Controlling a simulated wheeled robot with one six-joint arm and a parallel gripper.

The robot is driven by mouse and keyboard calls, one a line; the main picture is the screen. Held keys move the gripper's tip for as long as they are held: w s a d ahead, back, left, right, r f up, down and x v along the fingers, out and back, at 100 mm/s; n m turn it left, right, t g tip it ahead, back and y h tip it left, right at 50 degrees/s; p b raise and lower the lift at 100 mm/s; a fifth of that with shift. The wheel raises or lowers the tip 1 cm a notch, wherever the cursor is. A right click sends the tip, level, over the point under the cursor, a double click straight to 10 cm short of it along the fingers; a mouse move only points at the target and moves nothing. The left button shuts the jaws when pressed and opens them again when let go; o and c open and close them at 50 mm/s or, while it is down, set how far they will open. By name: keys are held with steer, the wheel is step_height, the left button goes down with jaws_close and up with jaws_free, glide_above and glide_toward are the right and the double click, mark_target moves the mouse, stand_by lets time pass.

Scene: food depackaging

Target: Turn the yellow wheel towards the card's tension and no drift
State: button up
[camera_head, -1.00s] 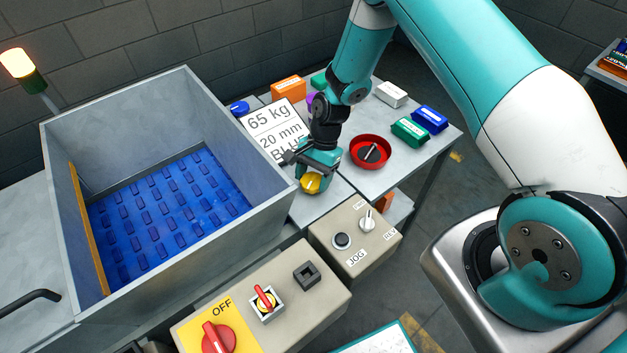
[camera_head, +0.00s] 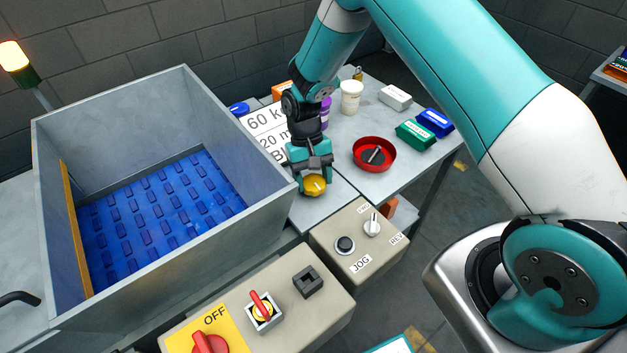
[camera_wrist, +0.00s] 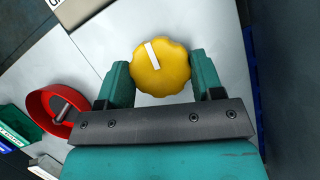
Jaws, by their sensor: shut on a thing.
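The yellow wheel (camera_head: 314,186) sits on the grey table top, by the right wall of the blue-floored box. It has a scalloped rim and a white pointer line. In the wrist view, the wheel (camera_wrist: 160,68) lies between the two teal fingers, its line slanting up and slightly left. My gripper (camera_head: 313,176) is shut on the wheel from above. The white card (camera_head: 262,126) stands behind my gripper and reads "60 kg" and "20 mm". Its third line starts with "BL"; the rest is hidden by my arm.
A red round dish (camera_head: 374,154) with a dark tool stands right of my gripper. Green (camera_head: 415,135) and blue (camera_head: 434,122) packs lie beyond it. The jog box (camera_head: 358,243) and the OFF switch panel (camera_head: 262,300) are in front. The box wall (camera_head: 268,190) is close at left.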

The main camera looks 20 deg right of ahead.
steer(key=n+h+b, duration=0.1)
steer(key=n+h, duration=0.1)
steer(key=n, duration=0.3)
steer(key=shift+a+n, duration=0.1)
steer(key=shift+n, duration=0.2)
steer(key=shift+s+n+t+h, duration=0.1)
steer(key=shift+n+t+h, duration=0.3)
steer(key=shift+n, duration=0.65)
steer(key=shift+n+t+h, duration=0.3)
steer(key=shift+n+h, duration=0.1)
steer(key=shift+n, duration=0.65)
steer(key=o, duration=0.9)
steer(key=b+v, duration=0.2)
steer(key=v, duration=1.5)
steer(key=shift+r, duration=0.3)
steer(key=shift+s, duration=0.1)
